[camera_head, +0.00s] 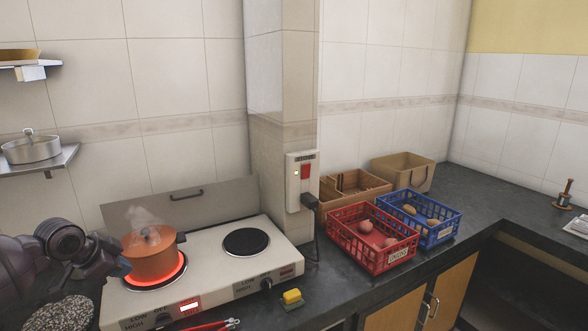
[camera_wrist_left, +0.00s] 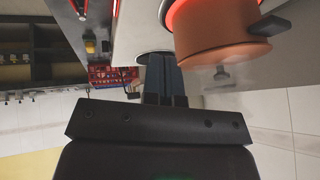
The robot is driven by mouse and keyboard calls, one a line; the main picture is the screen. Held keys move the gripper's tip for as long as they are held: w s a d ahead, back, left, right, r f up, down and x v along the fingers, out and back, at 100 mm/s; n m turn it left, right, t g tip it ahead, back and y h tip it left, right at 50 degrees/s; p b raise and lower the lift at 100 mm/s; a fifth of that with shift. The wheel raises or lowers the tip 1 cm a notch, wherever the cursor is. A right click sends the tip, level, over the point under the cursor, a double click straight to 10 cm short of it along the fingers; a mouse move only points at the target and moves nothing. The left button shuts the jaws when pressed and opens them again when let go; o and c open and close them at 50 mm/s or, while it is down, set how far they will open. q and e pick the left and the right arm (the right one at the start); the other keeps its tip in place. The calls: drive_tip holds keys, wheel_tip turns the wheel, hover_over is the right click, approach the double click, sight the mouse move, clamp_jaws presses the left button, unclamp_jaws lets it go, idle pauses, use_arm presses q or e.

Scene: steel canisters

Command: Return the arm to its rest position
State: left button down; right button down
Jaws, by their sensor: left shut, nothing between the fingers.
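My left arm comes in from the left edge in the head view. Its gripper (camera_head: 120,266) is beside the left side of the orange pot (camera_head: 153,258), in front of the stove's left edge. In the wrist view, which is upside down, the gripper's fingers (camera_wrist_left: 163,72) are together with nothing between them. The pot (camera_wrist_left: 222,38) shows there to the right of the fingers, and I cannot tell whether they touch it. My right gripper is not in view.
The pot steams on a glowing red burner (camera_head: 172,276) of the two-plate stove (camera_head: 215,275). The right burner (camera_head: 246,242) is dark and empty. A yellow sponge (camera_head: 292,297), red basket (camera_head: 350,235) and blue basket (camera_head: 440,213) stand to the right. A shelf (camera_head: 50,163) is at left.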

use_arm(q)
drive_tip(key=s+d+f+n+t+h, duration=0.1)
drive_tip(key=s+d+f+t, duration=0.2)
drive_tip(key=d+f, duration=0.25)
drive_tip(key=s+d+f+n+t, duration=0.1)
drive_tip(key=s+d+f+t, duration=0.1)
drive_tip(key=d+f+t, duration=0.35)
drive_tip(key=s+d+f+n+g+y, duration=0.1)
drive_tip(key=s+f, duration=0.3)
drive_tip(key=s, duration=0.4)
drive_tip(key=s+d+f+n+g+y, duration=0.1)
drive_tip(key=s+f+n, duration=0.2)
drive_tip(key=s+f, duration=0.2)
drive_tip(key=s+d+f+n+g+y, duration=0.1)
drive_tip(key=s+f, duration=0.3)
drive_tip(key=s, duration=0.8)
drive_tip(key=shift+d+f+n+y, duration=0.3)
drive_tip(key=shift+d+n+y, duration=0.2)
drive_tip(key=shift+n, duration=0.4)
drive_tip(key=shift+s, duration=0.1)
